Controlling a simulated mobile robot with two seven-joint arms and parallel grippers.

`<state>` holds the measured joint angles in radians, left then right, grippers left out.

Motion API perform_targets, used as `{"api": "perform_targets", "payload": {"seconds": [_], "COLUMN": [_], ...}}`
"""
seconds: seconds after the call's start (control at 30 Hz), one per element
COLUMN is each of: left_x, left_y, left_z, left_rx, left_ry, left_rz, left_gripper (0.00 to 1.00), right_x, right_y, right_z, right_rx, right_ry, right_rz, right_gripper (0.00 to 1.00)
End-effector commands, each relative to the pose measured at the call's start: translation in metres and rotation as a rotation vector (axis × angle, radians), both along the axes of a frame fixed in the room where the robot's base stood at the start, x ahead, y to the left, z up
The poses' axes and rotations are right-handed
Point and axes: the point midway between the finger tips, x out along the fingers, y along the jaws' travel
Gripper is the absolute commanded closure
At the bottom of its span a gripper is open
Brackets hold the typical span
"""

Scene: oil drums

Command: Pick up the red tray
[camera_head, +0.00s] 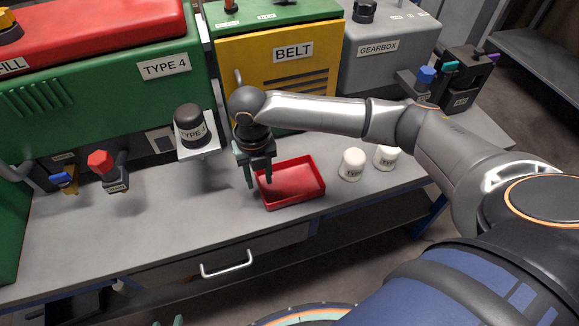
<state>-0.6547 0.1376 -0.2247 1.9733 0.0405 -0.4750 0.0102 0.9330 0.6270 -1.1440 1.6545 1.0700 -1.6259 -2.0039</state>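The red tray (308,200) is a shallow rectangular tray lying flat on the grey workbench. It looks empty. My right gripper (259,181) points down at the tray's left end, with its two dark fingers apart. One finger shows outside the left wall and the other shows over the inside, so the fingers appear to straddle that wall. I cannot tell whether they touch it. The gripper hides part of the tray's back left corner. Two small teal tips at the bottom edge may be my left gripper (168,321); too little shows to tell its state.
Two white containers (352,164) stand right of the tray. Behind it is the yellow BELT housing (285,80). The bench (150,235) front is clear, above a drawer handle (227,264).

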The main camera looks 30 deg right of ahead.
Motion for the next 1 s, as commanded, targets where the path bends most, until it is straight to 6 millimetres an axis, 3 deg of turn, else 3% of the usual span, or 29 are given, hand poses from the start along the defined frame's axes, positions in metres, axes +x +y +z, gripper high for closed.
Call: {"api": "perform_targets", "payload": {"seconds": [0.2,0.47,0.8,1.0], "left_x": [0.003,0.004,0.004,0.004], "left_y": [-0.004,-0.005,-0.004,-0.002], "left_z": [-0.002,-0.001,-0.002,-0.002], "left_rx": [-0.004,-0.006,-0.003,-0.002], "left_ry": [-0.004,-0.004,-0.005,-0.004], "left_rz": [-0.007,-0.009,-0.007,-0.005], "left_gripper": [0.5,0.5,0.5,0.5], "right_x": [-0.002,-0.001,-0.001,-0.001], "right_y": [0.001,0.0,0.0,0.0], "right_z": [-0.027,-0.029,-0.028,-0.028], "right_rx": [-0.001,0.0,0.0,0.0], "right_ry": [0.001,-0.001,-0.001,-0.001], "right_rz": [0.001,0.001,0.0,0.0], "right_gripper": [0.6,0.6,0.98,1.0]}}
